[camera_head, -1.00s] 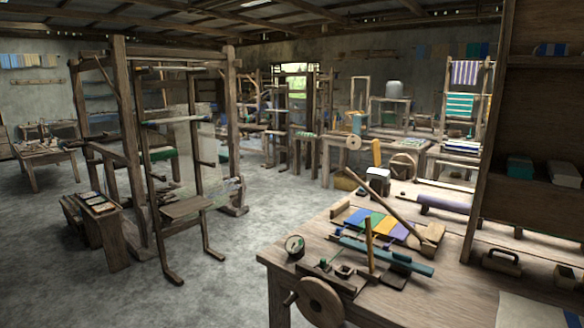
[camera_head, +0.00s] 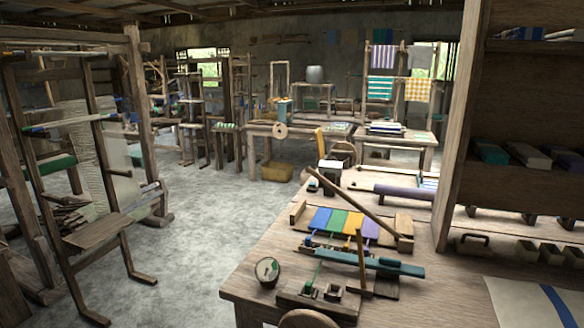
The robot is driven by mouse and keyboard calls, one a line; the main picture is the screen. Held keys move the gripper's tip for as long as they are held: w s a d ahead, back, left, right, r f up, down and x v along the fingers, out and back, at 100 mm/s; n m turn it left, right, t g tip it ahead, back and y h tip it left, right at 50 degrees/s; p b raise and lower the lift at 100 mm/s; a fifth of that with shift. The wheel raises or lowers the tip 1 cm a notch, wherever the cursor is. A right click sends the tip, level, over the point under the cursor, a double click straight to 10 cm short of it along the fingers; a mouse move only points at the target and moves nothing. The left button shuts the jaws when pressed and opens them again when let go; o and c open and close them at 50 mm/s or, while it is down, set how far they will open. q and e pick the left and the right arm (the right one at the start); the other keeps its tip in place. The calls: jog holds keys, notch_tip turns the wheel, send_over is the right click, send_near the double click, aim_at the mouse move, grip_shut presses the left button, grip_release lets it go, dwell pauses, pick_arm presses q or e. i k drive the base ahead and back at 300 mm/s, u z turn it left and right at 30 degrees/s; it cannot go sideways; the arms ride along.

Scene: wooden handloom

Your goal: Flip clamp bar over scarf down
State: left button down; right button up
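The scarf (camera_head: 331,220) lies on the wooden workbench with blue, green, yellow and purple stripes. A long wooden bar (camera_head: 350,202), which looks like the clamp bar, slants up over it. Its lower end is at a wooden block (camera_head: 404,226) right of the scarf, and its upper end stands raised at the back left. Whether it is hinged there is too small to tell. Neither of my grippers is in view.
A tall shelf (camera_head: 450,130) rises at the right. The floor (camera_head: 200,262) left of the bench is clear.

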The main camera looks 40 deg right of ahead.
aim_at(327, 184)
jog(key=z, duration=0.2)
jog(key=i, duration=0.7)
jog(key=z, duration=1.15)
jog(key=i, duration=0.7)
jog(key=z, duration=0.75)
